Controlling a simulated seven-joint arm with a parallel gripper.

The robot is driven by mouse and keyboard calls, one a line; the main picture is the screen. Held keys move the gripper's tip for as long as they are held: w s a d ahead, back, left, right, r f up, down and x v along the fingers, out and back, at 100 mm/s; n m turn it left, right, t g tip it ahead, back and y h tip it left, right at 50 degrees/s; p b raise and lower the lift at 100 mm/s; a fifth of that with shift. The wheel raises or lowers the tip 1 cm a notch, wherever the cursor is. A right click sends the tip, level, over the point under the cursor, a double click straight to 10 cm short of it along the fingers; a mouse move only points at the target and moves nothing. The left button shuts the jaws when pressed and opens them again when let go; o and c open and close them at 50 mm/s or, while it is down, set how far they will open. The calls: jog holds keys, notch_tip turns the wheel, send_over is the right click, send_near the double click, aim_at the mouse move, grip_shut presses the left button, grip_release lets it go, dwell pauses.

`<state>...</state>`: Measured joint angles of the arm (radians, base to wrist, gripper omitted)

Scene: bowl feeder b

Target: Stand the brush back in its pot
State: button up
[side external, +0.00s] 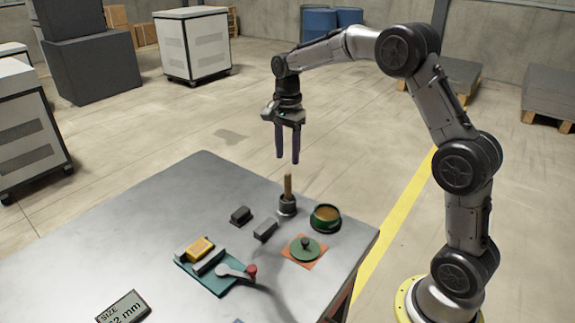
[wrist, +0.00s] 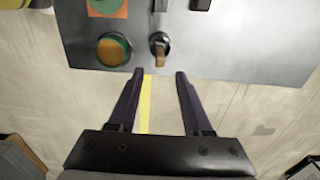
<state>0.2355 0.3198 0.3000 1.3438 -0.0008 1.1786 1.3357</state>
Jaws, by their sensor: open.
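The brush (side external: 288,185) shows as a light wooden handle standing upright in a small dark pot (side external: 287,206) near the table's far edge. Its lower end is hidden inside the pot. In the wrist view the brush (wrist: 160,60) points towards me from the pot (wrist: 158,38), just beyond the fingertips. My gripper (side external: 288,160) is open and empty, fingers pointing down, a little above the handle's top in the side view. The wrist view shows clear space between the fingers (wrist: 160,72).
A green bowl (side external: 325,218) with brown contents stands right of the pot. A green knobbed lid (side external: 304,249) lies on an orange square. Two dark blocks (side external: 264,230) lie left. A teal fixture (side external: 218,280) with a red-knobbed lever and a size display (side external: 124,307) are nearer.

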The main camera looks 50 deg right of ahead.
jog(key=shift+r, duration=0.35)
jog(key=shift+s+a+r, duration=0.15)
jog(key=shift+s+r, duration=0.05)
jog(key=shift+r, duration=0.1)
jog(key=s+a+r+n+t, duration=0.1)
jog(key=s+a+r+n, duration=0.25)
jog(key=s, duration=0.35)
jog(key=s+a+r+n+t, duration=0.2)
jog(key=s+n, duration=0.3)
jog(key=s, duration=0.1)
jog(key=s+a+r+n+t, duration=0.1)
jog(key=s+a+r+n, duration=0.25)
jog(key=s, duration=0.35)
jog(key=s+a+f+n+t, duration=0.1)
jog(key=s+f+n, duration=0.2)
jog(key=s+n, duration=0.3)
jog(key=s, duration=0.2)
jog(key=shift+s+a+f+t, duration=0.3)
jog(key=shift+s, duration=0.05)
